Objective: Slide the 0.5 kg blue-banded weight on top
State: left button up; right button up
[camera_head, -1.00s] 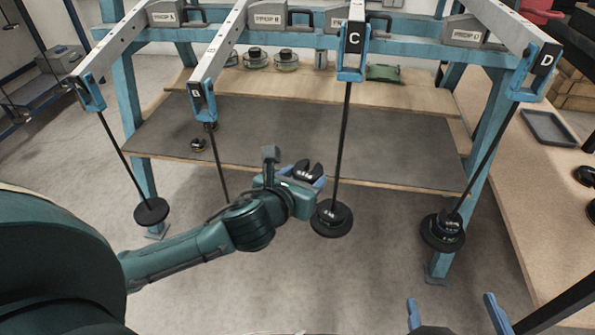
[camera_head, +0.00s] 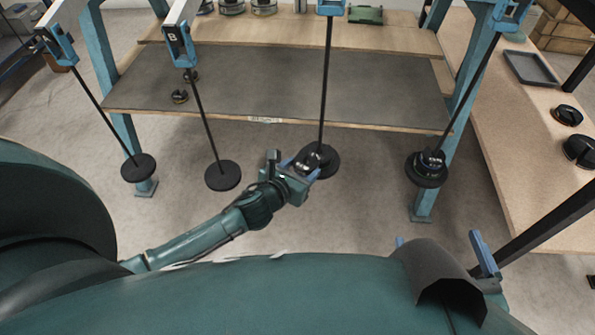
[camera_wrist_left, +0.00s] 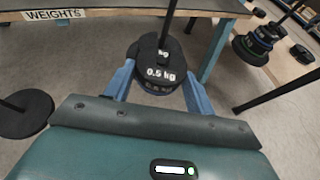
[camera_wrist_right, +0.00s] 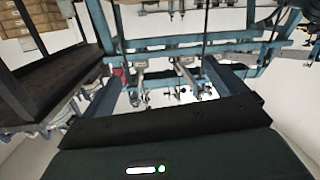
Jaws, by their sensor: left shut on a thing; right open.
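The black 0.5 kg weight (camera_wrist_left: 160,72) is between the blue fingers of my left gripper (camera_wrist_left: 158,88), which is shut on it. A little blue shows low on its edge in the left wrist view. In the head view my left gripper (camera_head: 303,165) holds it at the third hanger's rod (camera_head: 325,90), over the black stack at the rod's foot (camera_head: 328,163). Another weight marked "kg" shows just behind it. I cannot tell whether the weight rests on the stack.
Hangers with black plates stand left (camera_head: 138,168) and (camera_head: 222,175); another at right holds a banded stack (camera_head: 427,168). Small weights (camera_head: 180,96) sit on the grey-topped shelf (camera_head: 260,85). A tray (camera_head: 530,67) and black weights (camera_head: 578,150) lie on the right bench.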

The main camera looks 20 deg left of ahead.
aim_at(319, 147)
pick_arm(q)
jog(key=w, duration=0.2)
jog(key=shift+w+d+r, duration=0.15)
jog(key=shift+w+d, duration=0.1)
jog(key=shift+w, duration=0.15)
pick_arm(e)
jog(key=shift+a+r+t, duration=0.15)
jog(key=shift+r+t, duration=0.1)
jog(key=shift+t, duration=0.15)
pick_arm(q)
jog(key=shift+w, duration=0.1)
jog(key=shift+w, duration=0.2)
jog(key=shift+w+d, duration=0.2)
jog(key=shift+w, duration=0.65)
jog(key=shift+w, duration=0.15)
jog(key=shift+w, duration=0.3)
jog(key=shift+w+d, duration=0.15)
jog(key=shift+w, duration=0.3)
